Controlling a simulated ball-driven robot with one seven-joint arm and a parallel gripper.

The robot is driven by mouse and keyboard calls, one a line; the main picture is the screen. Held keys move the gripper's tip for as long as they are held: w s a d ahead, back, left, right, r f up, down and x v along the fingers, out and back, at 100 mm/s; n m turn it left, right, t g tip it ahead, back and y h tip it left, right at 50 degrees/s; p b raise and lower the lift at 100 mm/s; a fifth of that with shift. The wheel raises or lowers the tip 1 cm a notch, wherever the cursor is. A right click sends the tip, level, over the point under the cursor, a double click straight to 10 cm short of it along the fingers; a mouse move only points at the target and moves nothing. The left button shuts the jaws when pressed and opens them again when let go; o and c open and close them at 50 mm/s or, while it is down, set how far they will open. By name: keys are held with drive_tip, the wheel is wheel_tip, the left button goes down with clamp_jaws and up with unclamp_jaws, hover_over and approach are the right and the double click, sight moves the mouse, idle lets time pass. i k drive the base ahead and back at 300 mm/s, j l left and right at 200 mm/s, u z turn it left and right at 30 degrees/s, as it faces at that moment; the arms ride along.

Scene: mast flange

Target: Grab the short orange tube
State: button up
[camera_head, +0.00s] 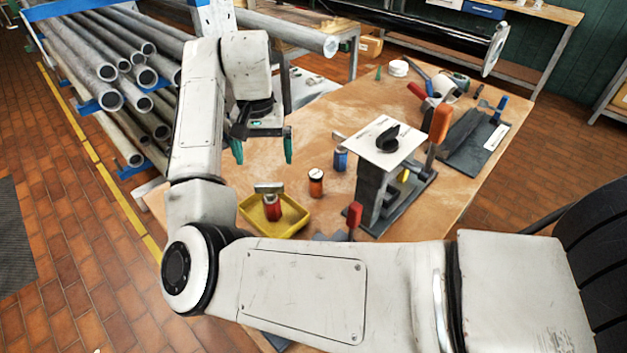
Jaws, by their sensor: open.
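A short orange tube (316,184) with a dark band and a pale top stands upright on the wooden bench (300,110). My gripper (263,151) hangs above the bench, up and to the left of the orange tube in the picture. Its two green-tipped fingers are spread apart with nothing between them. The gripper is apart from the tube. No part of my arm covers the tube in this view.
A yellow tray (296,226) with a red T-handled item stands near the tube. A blue item (340,158) and a stand with a white plate (375,146) are to its right. An orange clamp handle (440,122) rises beyond. Metal pipes (110,75) lie racked left.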

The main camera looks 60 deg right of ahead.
sight(315, 189)
drive_tip(key=k, duration=1)
